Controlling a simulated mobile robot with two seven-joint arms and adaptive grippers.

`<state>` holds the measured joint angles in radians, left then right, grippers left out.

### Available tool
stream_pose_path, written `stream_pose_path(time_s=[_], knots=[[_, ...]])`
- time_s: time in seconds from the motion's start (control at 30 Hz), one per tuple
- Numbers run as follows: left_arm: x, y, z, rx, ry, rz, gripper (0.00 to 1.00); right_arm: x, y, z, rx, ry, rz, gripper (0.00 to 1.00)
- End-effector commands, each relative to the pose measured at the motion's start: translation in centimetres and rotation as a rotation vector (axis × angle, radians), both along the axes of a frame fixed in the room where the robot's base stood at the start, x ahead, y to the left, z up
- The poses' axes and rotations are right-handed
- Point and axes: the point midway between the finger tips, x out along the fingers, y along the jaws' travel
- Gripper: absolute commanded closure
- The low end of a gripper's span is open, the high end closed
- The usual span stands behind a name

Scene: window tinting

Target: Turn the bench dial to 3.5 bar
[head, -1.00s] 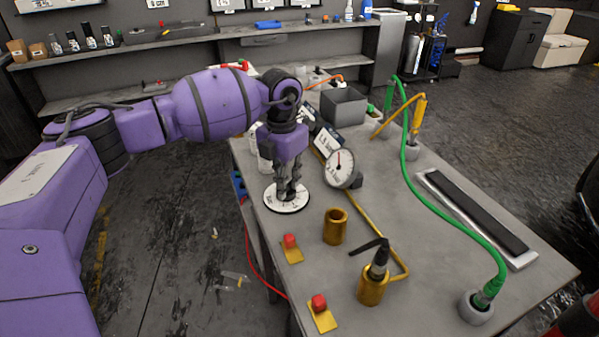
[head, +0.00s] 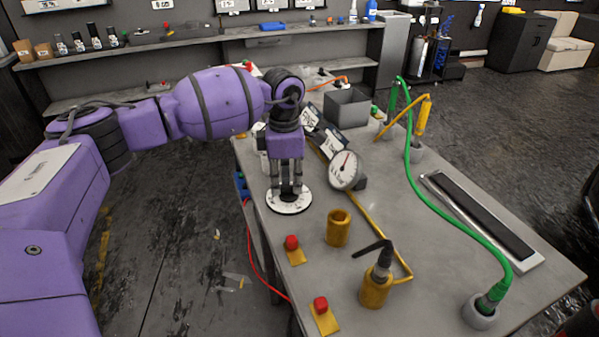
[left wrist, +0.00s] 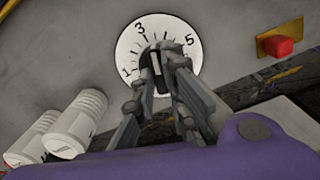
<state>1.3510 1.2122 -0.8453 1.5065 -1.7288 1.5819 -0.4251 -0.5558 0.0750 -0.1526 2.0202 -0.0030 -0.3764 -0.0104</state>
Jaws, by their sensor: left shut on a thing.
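The bench dial is a white round plate (head: 289,207) lying near the left edge of the grey bench; it also shows in the left wrist view (left wrist: 133,46) with the numbers 1, 3 and 5 readable. My left gripper (head: 287,192) points down over the plate, its fingers shut on the dark knob (left wrist: 158,65) at the middle. The knob carries a white line pointing roughly up between 3 and 5; its exact setting I cannot read. A white gauge (head: 345,170) with a needle stands on the bench beside the dial; its figures are too small to read. My right gripper is not in view.
Red buttons on yellow plates (head: 292,243) and a brass cup (head: 338,228) stand near the dial. Two white bottles (left wrist: 75,125) lie in the wrist view.

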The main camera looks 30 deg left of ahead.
Motion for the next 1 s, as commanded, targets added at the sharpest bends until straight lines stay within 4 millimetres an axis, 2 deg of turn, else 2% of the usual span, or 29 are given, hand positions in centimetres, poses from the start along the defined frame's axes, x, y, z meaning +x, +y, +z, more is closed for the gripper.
stream_pose_path(time_s=[0.3,0.73,0.77,0.87,1.0], knots=[[0.03,0.03,-0.02,0.000,0.000,-0.078,1.00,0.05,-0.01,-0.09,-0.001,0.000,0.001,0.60],[0.02,0.04,-0.01,0.000,0.000,-0.084,1.00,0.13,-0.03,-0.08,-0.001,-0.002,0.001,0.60],[0.03,0.04,-0.01,0.000,0.000,-0.084,0.84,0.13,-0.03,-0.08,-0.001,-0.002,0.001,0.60],[0.02,0.04,-0.01,0.000,0.000,-0.084,0.71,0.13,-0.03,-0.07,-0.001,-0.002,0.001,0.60],[0.02,0.05,-0.03,-0.001,0.001,-0.084,0.70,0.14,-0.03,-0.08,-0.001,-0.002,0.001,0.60]])
